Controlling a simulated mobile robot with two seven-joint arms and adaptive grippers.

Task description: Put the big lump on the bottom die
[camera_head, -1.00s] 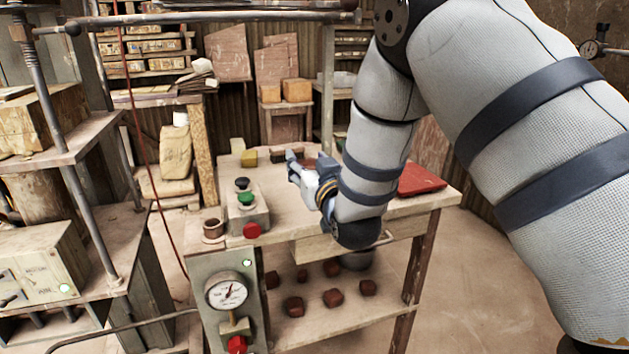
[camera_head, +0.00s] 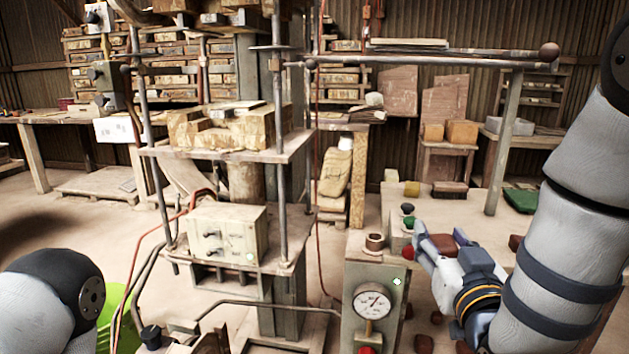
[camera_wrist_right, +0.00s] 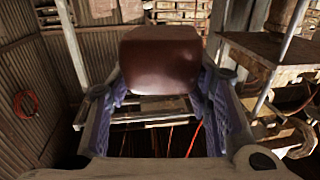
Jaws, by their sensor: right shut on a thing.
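My right gripper (camera_head: 440,240) is shut on a big red-brown lump (camera_head: 437,246) and holds it near the left end of the bench. In the right wrist view the lump (camera_wrist_right: 160,62) sits between the two fingers and looks like a rounded block. The press stands left of the gripper, with a plate (camera_head: 295,148) on its posts carrying tan blocks (camera_head: 228,128). I cannot tell which part is the bottom die. The lump is apart from the press. My left gripper is out of view; only part of my left arm shows at the lower left.
A gauge panel (camera_head: 371,300) stands between press and gripper. A horizontal bar (camera_head: 430,60) crosses above. A pale box with knobs (camera_head: 228,232) sits low on the press. Smaller lumps (camera_head: 423,343) lie below the bench.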

